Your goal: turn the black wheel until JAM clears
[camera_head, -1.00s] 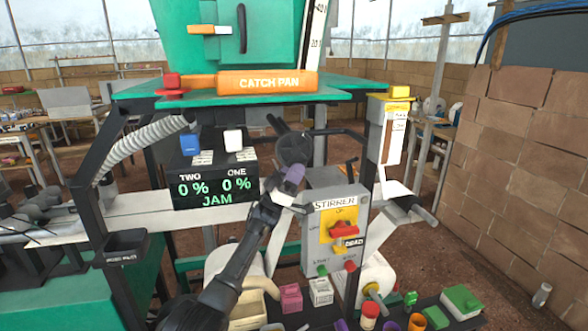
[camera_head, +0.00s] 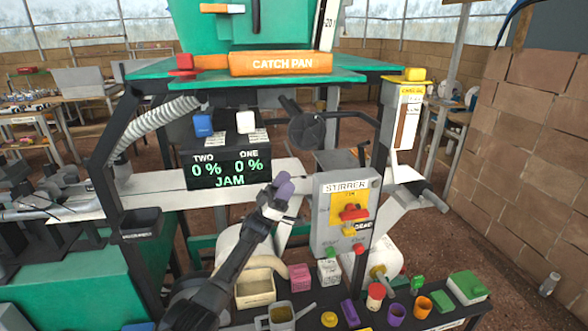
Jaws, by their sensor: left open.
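The black wheel (camera_head: 306,131), a dark disc with a handle sticking out at its upper left, is on the machine right of the display. The display (camera_head: 229,169) reads TWO 0 %, ONE 0 % and JAM in green. My left gripper (camera_head: 289,203) is open, with a purple tip on one finger. It appears below the wheel and apart from it in the picture, in front of the white belt, with nothing seen between its fingers. My right gripper is not in view.
The grey STIRRER box (camera_head: 344,212) with a red switch stands close right of my left gripper. A black upright post (camera_head: 387,125) is right of the wheel. Bins, cups and blocks crowd the bench below. The orange CATCH PAN (camera_head: 281,63) is above.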

